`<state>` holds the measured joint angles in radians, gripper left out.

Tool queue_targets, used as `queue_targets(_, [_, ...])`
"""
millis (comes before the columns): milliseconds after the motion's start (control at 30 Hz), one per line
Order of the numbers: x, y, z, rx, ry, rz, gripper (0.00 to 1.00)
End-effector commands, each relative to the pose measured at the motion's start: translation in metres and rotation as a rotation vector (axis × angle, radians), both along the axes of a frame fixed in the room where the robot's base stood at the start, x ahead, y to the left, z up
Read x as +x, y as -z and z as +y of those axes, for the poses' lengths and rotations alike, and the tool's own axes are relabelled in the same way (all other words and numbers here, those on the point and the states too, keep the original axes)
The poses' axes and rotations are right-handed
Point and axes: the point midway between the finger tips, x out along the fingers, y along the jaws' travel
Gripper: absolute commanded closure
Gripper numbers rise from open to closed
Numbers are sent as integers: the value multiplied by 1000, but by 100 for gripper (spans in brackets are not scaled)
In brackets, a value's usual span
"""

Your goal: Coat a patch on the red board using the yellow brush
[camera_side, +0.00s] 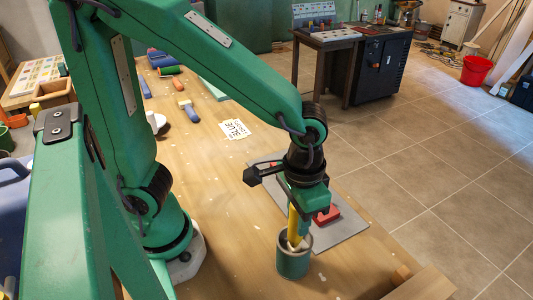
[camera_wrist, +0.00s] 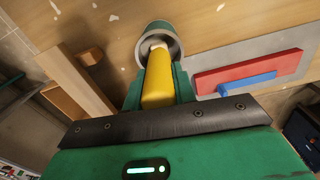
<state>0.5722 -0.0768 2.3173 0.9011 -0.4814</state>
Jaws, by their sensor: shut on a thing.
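My gripper (camera_side: 302,204) is shut on the yellow brush (camera_side: 292,226) and holds it about upright. In the wrist view the brush (camera_wrist: 158,80) shows as a yellow handle between the green fingers. Its lower end is inside the green-grey can (camera_side: 293,258), whose rim (camera_wrist: 176,38) surrounds the brush tip in the wrist view. The bristles are hidden in the can. The red board (camera_side: 327,215) lies on a grey sheet right behind the gripper and is partly hidden by it. In the wrist view the red board (camera_wrist: 290,63) is at the right.
The grey sheet (camera_side: 345,228) lies on the wooden table (camera_side: 230,240). A wooden block (camera_side: 425,284) is at the front right edge. Several brushes and rollers lie at the back left, near a printed card (camera_side: 235,129).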

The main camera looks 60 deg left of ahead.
Motion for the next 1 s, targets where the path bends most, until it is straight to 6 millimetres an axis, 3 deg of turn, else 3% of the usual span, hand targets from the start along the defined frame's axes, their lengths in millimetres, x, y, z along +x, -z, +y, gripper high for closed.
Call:
queue_targets(367, [1, -13, -1, -2, 0, -3, 100])
queue_targets(1000, [0, -95, 0, -1, 0, -2, 100])
